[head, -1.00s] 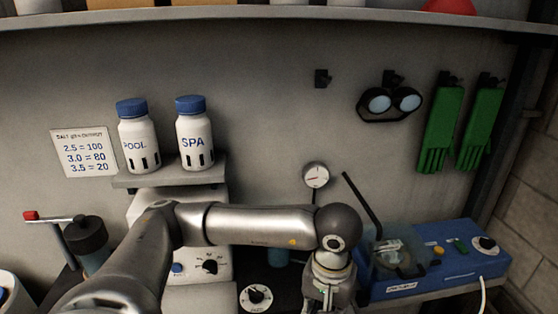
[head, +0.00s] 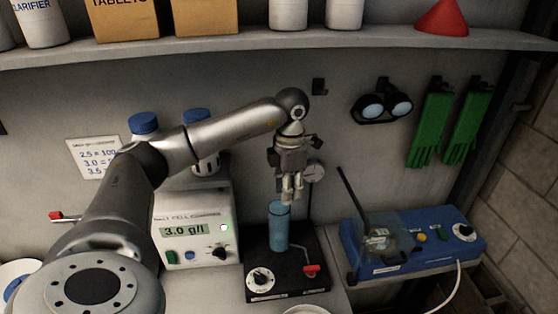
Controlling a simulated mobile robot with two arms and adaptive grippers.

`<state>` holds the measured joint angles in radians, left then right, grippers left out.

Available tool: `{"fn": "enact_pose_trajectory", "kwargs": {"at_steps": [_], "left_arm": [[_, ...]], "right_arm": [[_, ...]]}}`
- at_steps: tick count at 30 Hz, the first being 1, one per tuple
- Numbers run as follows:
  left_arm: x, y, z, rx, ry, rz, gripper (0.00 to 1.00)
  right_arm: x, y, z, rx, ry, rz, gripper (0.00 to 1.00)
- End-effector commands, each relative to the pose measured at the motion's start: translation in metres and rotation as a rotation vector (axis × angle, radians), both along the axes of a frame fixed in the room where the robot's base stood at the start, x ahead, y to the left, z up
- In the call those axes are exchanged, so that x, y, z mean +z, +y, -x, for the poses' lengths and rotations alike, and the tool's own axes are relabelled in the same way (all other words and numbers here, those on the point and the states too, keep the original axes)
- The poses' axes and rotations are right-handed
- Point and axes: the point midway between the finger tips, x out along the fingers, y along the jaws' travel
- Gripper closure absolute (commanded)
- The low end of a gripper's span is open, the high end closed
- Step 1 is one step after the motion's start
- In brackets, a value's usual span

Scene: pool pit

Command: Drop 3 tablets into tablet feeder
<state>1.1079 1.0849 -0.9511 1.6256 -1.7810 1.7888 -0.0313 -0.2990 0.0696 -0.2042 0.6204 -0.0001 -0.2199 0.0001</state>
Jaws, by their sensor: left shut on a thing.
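My left gripper (head: 290,195) points down above a translucent blue cylinder (head: 279,228). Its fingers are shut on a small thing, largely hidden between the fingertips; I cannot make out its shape. The cylinder stands upright on a black base (head: 272,272) with a white dial and a red-handled valve. It may be the tablet feeder, but I see no label saying so. The fingertips are close to its top rim; I cannot tell the exact gap. No loose tablets are clearly visible. A box marked TABLETS (head: 128,22) stands on the upper shelf. My right gripper is not in view.
A salt cell unit (head: 193,232) reading 3.0 g/l stands left of the black base. A blue device (head: 425,243) with a clear cover is to the right. Two blue-capped bottles, partly behind my left arm, stand behind. Goggles (head: 385,105) and green gloves (head: 431,125) hang on the wall.

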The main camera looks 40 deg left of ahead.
Motion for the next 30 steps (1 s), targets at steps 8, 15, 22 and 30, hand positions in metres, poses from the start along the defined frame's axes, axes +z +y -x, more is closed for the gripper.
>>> {"fn": "enact_pose_trajectory", "kwargs": {"at_steps": [8, 15, 22, 30], "left_arm": [[0.026, 0.033, -0.005, 0.348, -0.004, 0.006, 0.87], [0.021, 0.036, -0.005, 0.388, -0.004, 0.006, 0.87], [0.003, 0.036, -0.005, 0.385, -0.004, 0.006, 0.87], [-0.023, 0.036, -0.005, 0.384, -0.004, 0.006, 0.87]], "right_arm": [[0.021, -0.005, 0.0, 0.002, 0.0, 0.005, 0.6], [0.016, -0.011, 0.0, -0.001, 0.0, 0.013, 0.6], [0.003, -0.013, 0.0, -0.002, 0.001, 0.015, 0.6], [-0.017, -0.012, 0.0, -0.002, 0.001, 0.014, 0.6]]}}
